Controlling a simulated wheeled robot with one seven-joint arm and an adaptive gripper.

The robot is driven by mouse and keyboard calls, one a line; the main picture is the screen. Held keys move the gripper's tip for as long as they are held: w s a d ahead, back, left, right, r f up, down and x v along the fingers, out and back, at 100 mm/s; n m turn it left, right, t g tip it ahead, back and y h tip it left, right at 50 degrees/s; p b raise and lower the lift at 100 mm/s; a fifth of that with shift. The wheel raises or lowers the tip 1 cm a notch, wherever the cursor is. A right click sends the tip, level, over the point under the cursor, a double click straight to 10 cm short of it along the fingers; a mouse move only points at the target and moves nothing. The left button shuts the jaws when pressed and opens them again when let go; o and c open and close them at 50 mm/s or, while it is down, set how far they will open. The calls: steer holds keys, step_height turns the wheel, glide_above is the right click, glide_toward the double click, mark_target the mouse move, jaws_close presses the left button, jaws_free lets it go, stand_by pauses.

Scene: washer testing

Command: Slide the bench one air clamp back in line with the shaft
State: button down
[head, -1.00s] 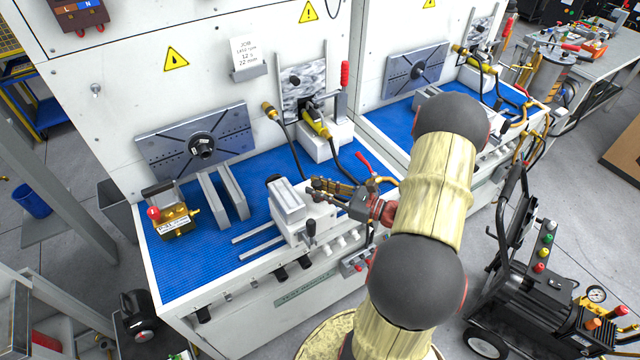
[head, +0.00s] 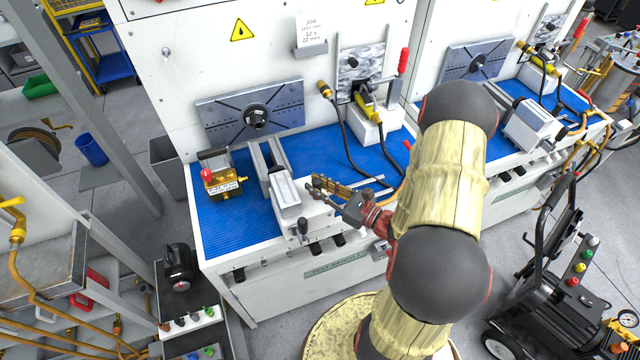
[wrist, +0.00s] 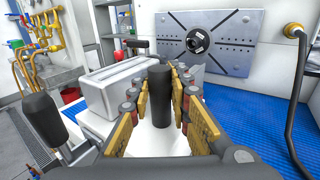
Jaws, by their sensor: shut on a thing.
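The bench one air clamp (head: 300,205) is a white block with a grey jaw on top, near the bench's front edge. It also shows at left in the wrist view (wrist: 122,92). My gripper (head: 320,188) is at its right side. In the wrist view my gripper (wrist: 160,100) is shut around an upright black handle (wrist: 159,85) on the clamp's white base. The shaft hub (head: 256,117) sits on the grey slotted plate (head: 285,100) behind; the hub also shows in the wrist view (wrist: 198,40). I cannot tell whether clamp and shaft line up exactly.
Grey upright plates (head: 258,165) stand close behind the clamp. A brass pump unit (head: 222,182) sits to the left. Rails (head: 365,184) show right of the clamp. A yellow-ended hose (head: 335,115) loops over the blue mat at right. A second black handle (wrist: 44,118) stands at front.

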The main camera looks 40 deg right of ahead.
steer(key=shift+a, duration=0.2)
steer(key=c, duration=1.7)
jaws_free()
steer(key=shift+a, duration=0.1)
steer(key=shift+c, duration=0.2)
steer(key=shift+o, duration=0.4)
steer(key=shift+s+d, duration=0.35)
steer(key=shift+s, duration=0.1)
steer(key=v, duration=1.1)
steer(key=shift+a, duration=0.1)
